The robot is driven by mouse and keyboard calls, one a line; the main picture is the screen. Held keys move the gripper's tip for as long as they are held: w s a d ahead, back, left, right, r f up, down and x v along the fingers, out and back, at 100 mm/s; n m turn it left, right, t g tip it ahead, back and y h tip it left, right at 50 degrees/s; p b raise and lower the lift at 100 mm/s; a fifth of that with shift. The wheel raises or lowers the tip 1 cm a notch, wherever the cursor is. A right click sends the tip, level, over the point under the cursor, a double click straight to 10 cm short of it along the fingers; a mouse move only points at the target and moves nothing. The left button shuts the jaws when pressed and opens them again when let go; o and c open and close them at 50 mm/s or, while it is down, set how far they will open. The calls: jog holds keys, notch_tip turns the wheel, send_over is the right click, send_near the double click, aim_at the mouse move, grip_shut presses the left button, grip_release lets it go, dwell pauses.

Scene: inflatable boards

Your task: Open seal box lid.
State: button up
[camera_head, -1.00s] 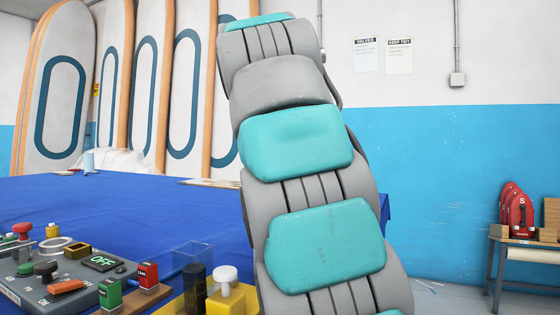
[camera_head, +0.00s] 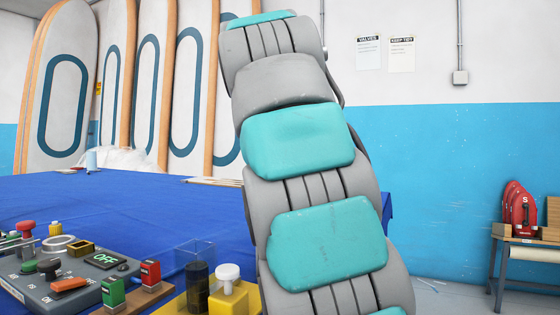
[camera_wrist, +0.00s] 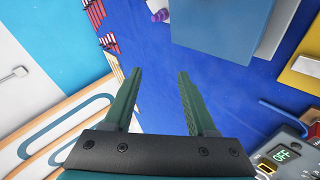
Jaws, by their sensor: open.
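My gripper (camera_wrist: 157,78) shows in the wrist view, open and empty, with its two dark green fingers apart over the blue cloth. A blue-grey box-like thing (camera_wrist: 218,28) stands at the top of the wrist view, beyond and to the right of the fingertips and apart from them. It may be the seal box; I see no lettering on it and cannot make out a lid edge. In the head view, my grey and teal arm fills the middle and hides part of the table, and the gripper is out of view.
A control panel reading OFF (camera_head: 104,259) stands at the table's left front, by green and red blocks, a clear container (camera_head: 196,278) and a yellow item with a white knob (camera_head: 228,294). Open blue cloth (camera_head: 150,215) lies behind them. Tall boards (camera_head: 65,90) lean at the back.

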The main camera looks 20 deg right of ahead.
jog(key=shift+s+a+r, duration=0.2)
jog(key=shift+s+r, duration=0.1)
jog(key=s+a+b, duration=0.2)
jog(key=s+a, duration=0.4)
jog(key=s, duration=0.4)
jog(key=shift+s+a, duration=0.15)
jog(key=shift+s, duration=0.05)
